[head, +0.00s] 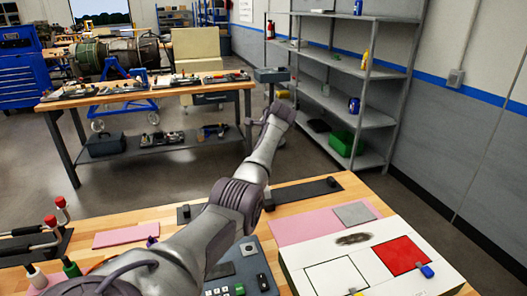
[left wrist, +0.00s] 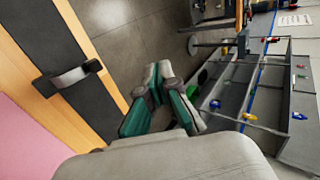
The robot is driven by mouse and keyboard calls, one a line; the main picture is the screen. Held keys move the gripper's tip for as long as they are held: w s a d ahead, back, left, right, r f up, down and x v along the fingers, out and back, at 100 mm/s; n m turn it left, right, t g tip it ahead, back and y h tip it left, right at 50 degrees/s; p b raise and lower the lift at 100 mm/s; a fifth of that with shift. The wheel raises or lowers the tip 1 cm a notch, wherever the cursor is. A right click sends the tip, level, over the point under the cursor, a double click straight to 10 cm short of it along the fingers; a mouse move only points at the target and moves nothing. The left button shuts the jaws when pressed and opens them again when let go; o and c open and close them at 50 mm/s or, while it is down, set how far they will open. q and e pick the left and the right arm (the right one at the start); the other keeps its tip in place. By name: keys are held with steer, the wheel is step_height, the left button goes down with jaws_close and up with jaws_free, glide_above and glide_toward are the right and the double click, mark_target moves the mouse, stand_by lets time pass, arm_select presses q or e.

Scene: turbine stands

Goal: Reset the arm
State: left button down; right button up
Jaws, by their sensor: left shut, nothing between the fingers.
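My left arm (head: 240,195) reaches from the lower left across the wooden workbench in the head view, out past its far edge. Its fingers are hard to make out there, beyond the wrist. In the left wrist view my left gripper (left wrist: 158,78) has its two green-padded fingers brought together at the tips, with nothing between them. It hangs over the floor, apart from the bench. My right gripper is in neither view.
The near bench holds a white box with a red square (head: 402,255), a pink mat (head: 290,230) and red-knobbed levers (head: 62,202). A grey shelf (head: 385,118) stands at the right. A second workbench (head: 190,90) stands behind. Open floor lies between.

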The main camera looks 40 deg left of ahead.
arm_select(q)
steer(key=shift+s+d+r, duration=0.1)
steer(key=shift+r, duration=0.65)
steer(key=shift+f, duration=0.1)
